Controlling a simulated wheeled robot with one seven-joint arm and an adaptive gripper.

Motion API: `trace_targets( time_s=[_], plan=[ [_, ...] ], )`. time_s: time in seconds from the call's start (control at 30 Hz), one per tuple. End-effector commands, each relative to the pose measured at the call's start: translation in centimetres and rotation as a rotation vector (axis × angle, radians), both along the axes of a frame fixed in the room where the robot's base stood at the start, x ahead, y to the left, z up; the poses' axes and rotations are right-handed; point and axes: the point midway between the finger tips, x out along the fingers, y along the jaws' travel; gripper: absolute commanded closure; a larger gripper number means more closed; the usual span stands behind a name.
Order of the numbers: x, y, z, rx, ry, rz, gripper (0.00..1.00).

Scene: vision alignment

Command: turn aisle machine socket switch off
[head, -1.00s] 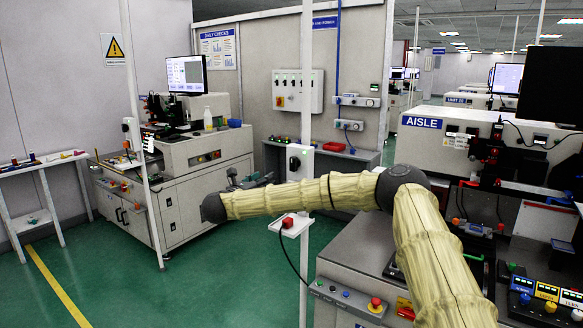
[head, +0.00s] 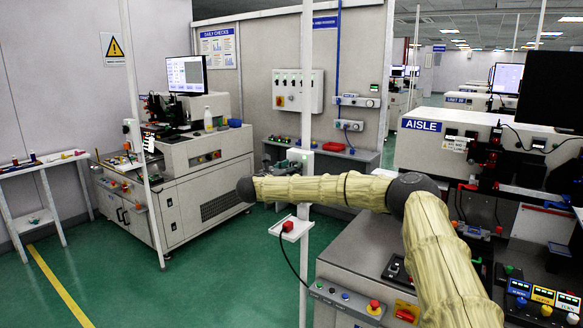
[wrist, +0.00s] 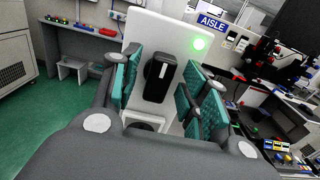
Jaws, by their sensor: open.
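The socket box is white (wrist: 185,38), with a lit green light (wrist: 199,43) near its upper right corner in the wrist view. A black switch knob (wrist: 159,78) with a white mark stands out from its face. My gripper (wrist: 162,88) is open, its teal-padded fingers on either side of the knob. I cannot tell whether they touch it. Below the knob, a round socket outlet (wrist: 144,121) is partly hidden. In the head view, the box (head: 300,155) is on a white pole, largely covered by my gripper (head: 286,165). The machine marked AISLE (head: 450,140) stands at right.
A small shelf with a red button (head: 289,227) is on the same pole, below my arm. A control panel (head: 345,298) is at the lower middle. Another machine (head: 180,200) stands at left. Green floor (head: 215,265) is open between them.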

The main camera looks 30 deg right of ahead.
Motion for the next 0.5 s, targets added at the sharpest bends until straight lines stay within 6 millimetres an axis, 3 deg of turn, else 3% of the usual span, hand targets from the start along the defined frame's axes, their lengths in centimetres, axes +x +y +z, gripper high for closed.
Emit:
trace_targets(
  time_s=[0.4,0.5],
  plan=[
    [0.24,-0.60,0.00,0.000,0.000,0.000,0.55],
    [0.24,-0.60,0.01,0.000,0.000,0.000,0.74]
  ],
)
